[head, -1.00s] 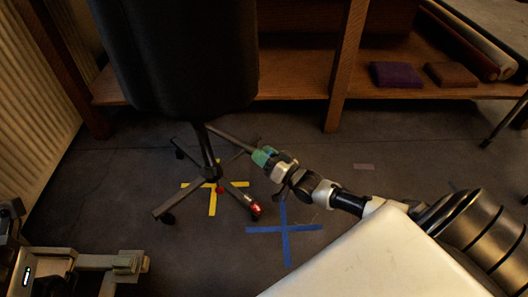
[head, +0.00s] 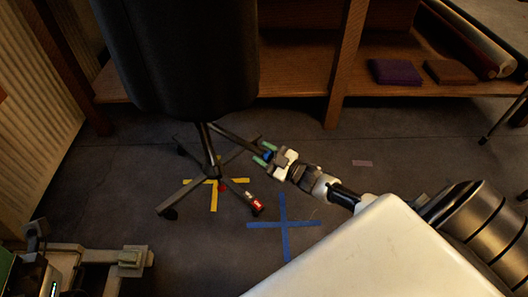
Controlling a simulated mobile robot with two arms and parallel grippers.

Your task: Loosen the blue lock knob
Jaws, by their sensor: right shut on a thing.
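The blue lock knob (head: 267,154) sits on a dark bar beside the pole (head: 207,145) of a dress-form stand, below the dark torso (head: 178,55). It is small and partly covered. My right gripper (head: 266,153) reaches in from the right in the head view. Its two green-tipped fingers are shut on the knob, one on each side. The fingers of my left gripper do not show.
The stand's wheeled legs spread over a yellow tape cross (head: 214,198); one leg has a red band (head: 253,197). A blue tape cross (head: 284,240) marks clear floor. A wooden shelf (head: 300,84) stands behind, with a purple folded cloth (head: 396,72).

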